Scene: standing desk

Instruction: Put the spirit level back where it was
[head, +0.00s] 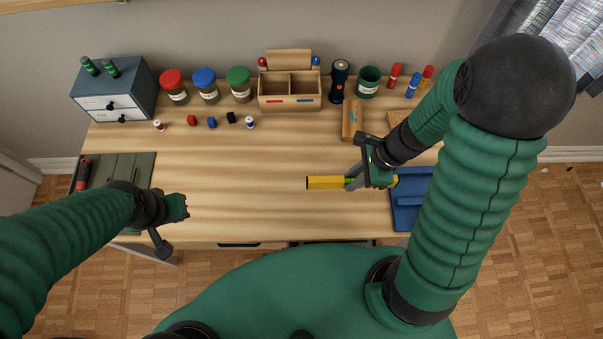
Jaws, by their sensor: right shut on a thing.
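The spirit level (325,182) is a yellow bar with a dark left end and a green part near my gripper. My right gripper (355,180) is shut on it over the right-centre of the desk. The bar lies roughly left to right, and its right end shows just past the gripper, by the blue tray (405,215). I cannot tell whether the level touches the desk or hangs above it. My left gripper (168,230) is over the front left of the desk, far from the level, with its fingers poorly seen.
A green mat (143,170) with a red-handled tool (83,174) is at left. A drawer box (130,80), lidded jars (205,87), a wooden organizer (289,104), a flashlight (338,82) and a green cup (368,84) line the back. A wooden block (352,118) lies right of centre. The desk's middle is clear.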

